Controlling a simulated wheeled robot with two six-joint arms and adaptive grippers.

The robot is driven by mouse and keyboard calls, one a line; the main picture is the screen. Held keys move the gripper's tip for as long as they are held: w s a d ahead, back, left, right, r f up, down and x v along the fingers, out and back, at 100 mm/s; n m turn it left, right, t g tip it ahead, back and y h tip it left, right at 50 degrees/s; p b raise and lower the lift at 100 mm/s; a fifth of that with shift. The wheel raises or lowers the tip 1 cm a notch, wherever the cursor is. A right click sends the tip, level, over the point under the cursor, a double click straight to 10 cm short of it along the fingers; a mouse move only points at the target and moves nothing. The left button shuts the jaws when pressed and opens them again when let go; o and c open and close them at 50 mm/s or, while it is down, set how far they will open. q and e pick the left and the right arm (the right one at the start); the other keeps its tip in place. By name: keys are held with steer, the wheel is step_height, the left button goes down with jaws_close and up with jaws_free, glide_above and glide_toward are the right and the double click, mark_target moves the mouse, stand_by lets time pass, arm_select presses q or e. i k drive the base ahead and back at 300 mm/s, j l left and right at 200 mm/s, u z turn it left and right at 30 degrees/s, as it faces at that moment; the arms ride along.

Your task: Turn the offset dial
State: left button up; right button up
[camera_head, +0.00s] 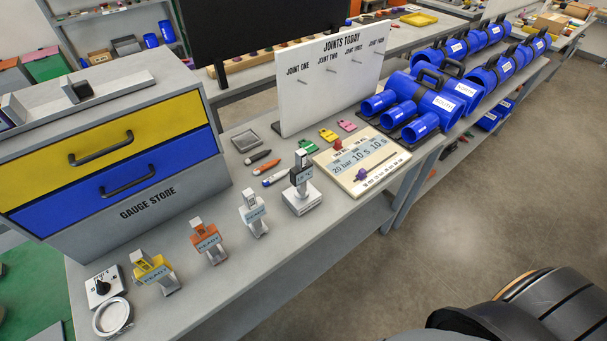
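A small white box with a black rotary knob (102,286) stands at the near left end of the grey bench. It looks like the offset dial; its markings are too small to read. A white round dish (112,316) lies just in front of it. A pale board (360,160) farther right reads 20 bar, 10 s and 10 s, with a purple knob (361,174) on a scale along its front edge. Neither of my grippers shows in this view. Dark rounded parts at the bottom right seem to be mine.
Several stands marked READY, including a yellow one (153,272), line the bench front. The gauge store cabinet (120,150) rises behind the dial. A JOINTS TODAY board (330,85) and blue pipe pieces (432,105) stand farther back. The floor at right is clear.

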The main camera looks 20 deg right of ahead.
mark_target(102, 288)
steer(key=l+z, duration=0.35)
steer(key=u, duration=1.85)
steer(key=j, duration=0.1)
